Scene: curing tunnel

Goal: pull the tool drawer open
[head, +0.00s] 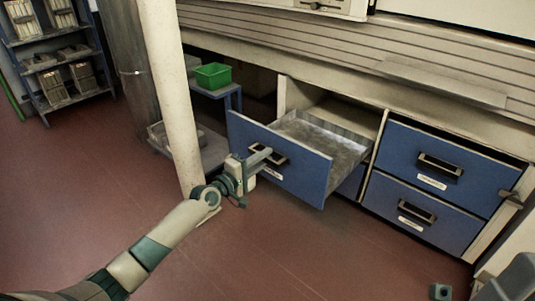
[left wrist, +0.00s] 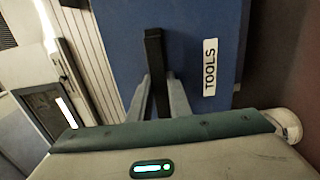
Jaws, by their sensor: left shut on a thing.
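The tool drawer (head: 290,160) has a blue front and a grey metal inside, and it stands well out of the cabinet, with its bare inside showing from above. Its white label reads TOOLS in the left wrist view (left wrist: 209,67). My left gripper (head: 262,156) is at the drawer's dark handle (left wrist: 154,75), and its two fingers are shut on it, one on each side. Part of the handle is hidden by the fingers.
Two closed blue drawers (head: 440,165) with dark handles are to the right. A pale post (head: 170,90) stands left of the open drawer, by a blue stand with a green bin (head: 212,76). A shelf rack (head: 55,60) is at the far left. Red floor in front is mostly clear.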

